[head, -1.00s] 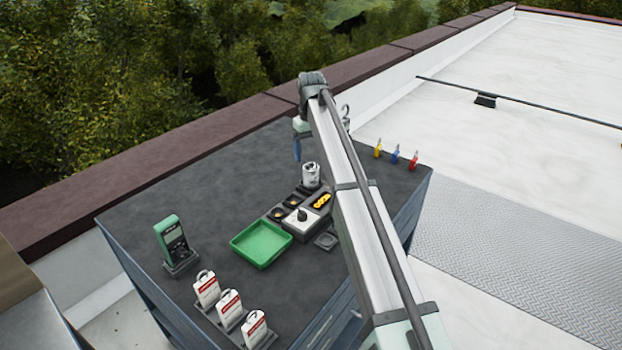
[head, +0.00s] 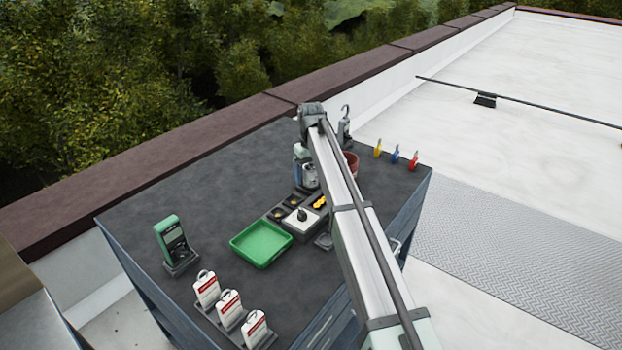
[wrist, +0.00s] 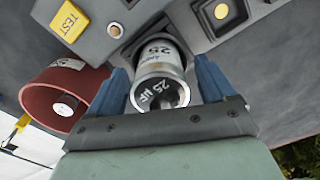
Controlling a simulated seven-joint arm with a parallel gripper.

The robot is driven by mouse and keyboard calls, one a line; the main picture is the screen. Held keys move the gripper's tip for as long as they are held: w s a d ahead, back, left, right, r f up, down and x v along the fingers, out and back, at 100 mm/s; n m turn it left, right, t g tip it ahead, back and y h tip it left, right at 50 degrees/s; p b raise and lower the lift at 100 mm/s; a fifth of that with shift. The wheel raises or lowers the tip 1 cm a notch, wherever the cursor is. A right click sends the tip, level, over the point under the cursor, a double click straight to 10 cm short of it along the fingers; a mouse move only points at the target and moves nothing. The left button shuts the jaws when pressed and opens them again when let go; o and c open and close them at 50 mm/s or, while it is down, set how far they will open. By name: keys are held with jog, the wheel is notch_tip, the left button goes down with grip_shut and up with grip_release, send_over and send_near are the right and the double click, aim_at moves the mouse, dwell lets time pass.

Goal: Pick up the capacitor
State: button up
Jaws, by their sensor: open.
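The capacitor (wrist: 160,75) is a silver can marked 25 µF. In the wrist view it stands between the two blue fingers of my gripper (wrist: 165,85), which are open on either side of it. I cannot tell whether a finger touches it. In the head view the capacitor (head: 310,176) shows partly beside my arm, at the back of the dark workbench (head: 190,190). My gripper (head: 299,172) is low beside it there, mostly hidden by my arm.
A red round container (wrist: 60,95) stands close beside the capacitor. A grey unit with a yellow TEST label (wrist: 69,20) is right by it. A green tray (head: 262,244), a green meter (head: 172,240), tags (head: 230,308) and coloured padlocks (head: 396,154) are farther off.

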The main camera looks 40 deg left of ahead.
jog(key=c, duration=1.3)
jog(key=shift+o, duration=0.2)
